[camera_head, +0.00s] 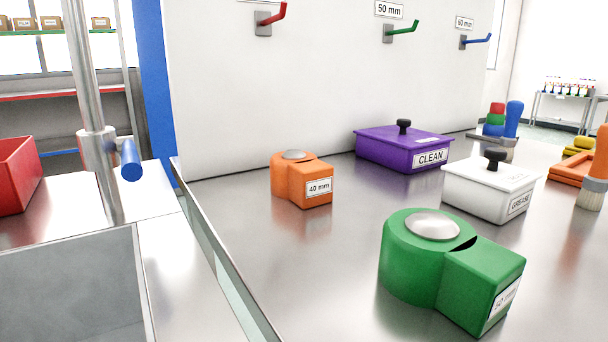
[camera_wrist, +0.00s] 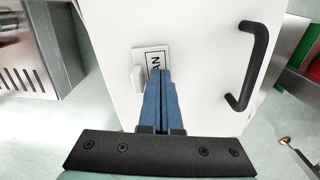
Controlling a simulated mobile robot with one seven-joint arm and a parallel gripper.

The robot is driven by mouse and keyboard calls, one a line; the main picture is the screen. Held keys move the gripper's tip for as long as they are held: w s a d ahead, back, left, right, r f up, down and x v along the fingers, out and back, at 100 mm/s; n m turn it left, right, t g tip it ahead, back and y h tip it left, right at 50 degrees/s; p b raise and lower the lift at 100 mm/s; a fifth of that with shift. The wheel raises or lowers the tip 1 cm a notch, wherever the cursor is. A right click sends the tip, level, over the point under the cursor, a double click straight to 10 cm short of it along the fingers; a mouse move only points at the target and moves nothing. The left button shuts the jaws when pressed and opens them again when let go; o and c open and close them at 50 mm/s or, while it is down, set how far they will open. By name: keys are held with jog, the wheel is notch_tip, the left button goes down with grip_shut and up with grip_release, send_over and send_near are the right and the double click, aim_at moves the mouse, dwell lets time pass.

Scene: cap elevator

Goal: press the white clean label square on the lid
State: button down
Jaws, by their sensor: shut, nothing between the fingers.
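In the wrist view, a white panel (camera_wrist: 205,40) fills the middle and carries a label plate (camera_wrist: 152,52) whose visible letters read "AN"; the rest is hidden behind my fingers. A small raised white square (camera_wrist: 138,79) sits at the label's left edge. My gripper (camera_wrist: 165,73) is shut and empty, its blue fingertips over the lower part of the label; I cannot tell whether they touch it. In the head view, where my gripper does not show, a purple box (camera_head: 385,150) has a "CLEAN" label (camera_head: 431,157) on its front and a black knob on its lid.
A black bar handle (camera_wrist: 255,65) stands out from the panel's right side. On the steel table are a white box (camera_head: 475,200) labelled "GREASE", an orange block (camera_head: 287,182) and a green block (camera_head: 405,265). A red bin (camera_head: 18,175) is at far left.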

dwell(0.3)
jog(key=shift+r+p, duration=2.45)
jog(key=shift+p, duration=0.4)
